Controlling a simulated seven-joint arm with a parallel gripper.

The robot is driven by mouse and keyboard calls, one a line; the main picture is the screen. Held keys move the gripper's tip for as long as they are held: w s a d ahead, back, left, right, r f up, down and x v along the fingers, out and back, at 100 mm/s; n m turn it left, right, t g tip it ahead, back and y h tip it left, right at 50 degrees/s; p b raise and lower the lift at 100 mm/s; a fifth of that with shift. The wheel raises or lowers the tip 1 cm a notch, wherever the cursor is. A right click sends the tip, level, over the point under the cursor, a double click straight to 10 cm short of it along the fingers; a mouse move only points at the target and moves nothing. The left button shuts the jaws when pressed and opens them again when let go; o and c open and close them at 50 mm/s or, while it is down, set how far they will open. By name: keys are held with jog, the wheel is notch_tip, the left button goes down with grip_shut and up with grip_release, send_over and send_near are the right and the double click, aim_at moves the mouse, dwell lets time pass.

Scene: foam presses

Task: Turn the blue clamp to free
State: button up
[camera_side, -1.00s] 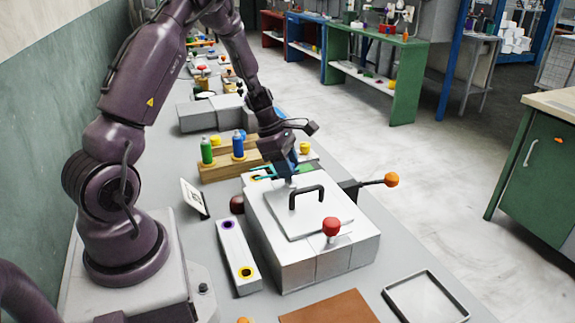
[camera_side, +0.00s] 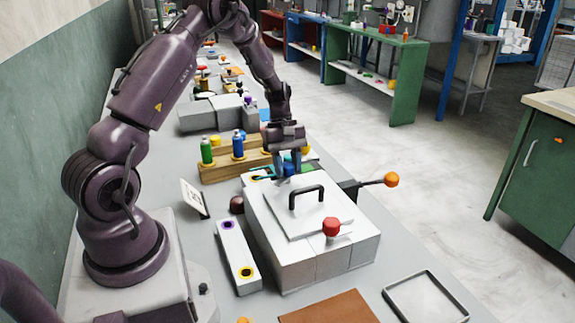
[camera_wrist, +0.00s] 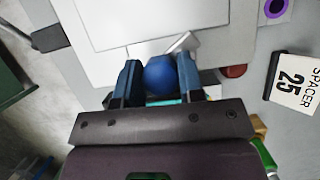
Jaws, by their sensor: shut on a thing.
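The blue clamp knob (camera_wrist: 160,74) sits between the two fingers of my gripper (camera_wrist: 160,82) in the wrist view, and the fingers are shut on it. A short pale metal lever (camera_wrist: 184,42) extends from the knob toward the press lid. In the side view my gripper (camera_side: 285,172) points down at the back edge of the white press (camera_side: 315,262), and the knob is mostly hidden by the fingers. The lid (camera_side: 300,215) lies flat with a black handle. A red-knobbed clamp (camera_side: 331,227) is at the front edge.
An orange-knobbed lever (camera_side: 391,180) sticks out on the press's right. A wooden rack (camera_side: 235,165) with green and blue bottles stands behind. A narrow block (camera_side: 237,257) with purple and yellow rings and a sign (camera_side: 195,197) are at left. An empty tray (camera_side: 425,300) is in front right.

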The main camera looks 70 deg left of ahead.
jog(key=m+g, duration=0.1)
jog(key=m, duration=0.2)
jog(key=m+g, duration=0.1)
jog(key=m, duration=0.2)
jog(key=shift+y, duration=0.3)
dwell(0.3)
jog(key=o, duration=0.9)
jog(key=v, duration=1.3)
jog(key=shift+w, duration=0.2)
jog(key=shift+d, duration=0.1)
